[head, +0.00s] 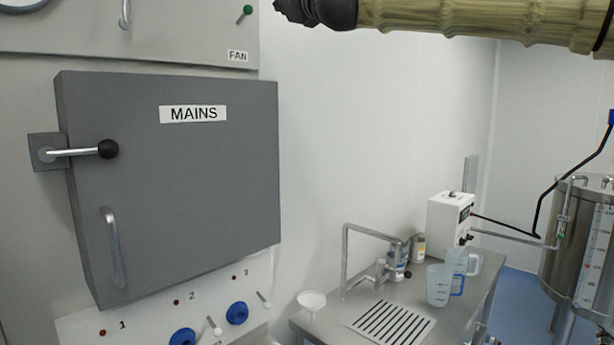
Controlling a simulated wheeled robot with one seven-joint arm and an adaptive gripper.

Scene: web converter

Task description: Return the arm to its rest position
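My arm, in a pale olive ribbed cover, reaches in from the right along the top edge of the head view. Its dark end with my gripper (312,12) is at the top centre, partly cut off by the frame edge. The fingers cannot be made out clearly, so I cannot tell whether they are open or shut. Nothing held is visible. In the picture this end lies above and right of the grey MAINS cabinet door (180,190), with white wall showing below it. The door looks shut, and its black-knobbed lever (107,149) points right.
Below the cabinet is a panel with blue knobs (237,313) and small levers. A steel bench (345,308) at lower right carries a funnel (312,300), a pipe, jugs (439,286) and a white instrument box (450,216). A steel tank (578,250) stands far right.

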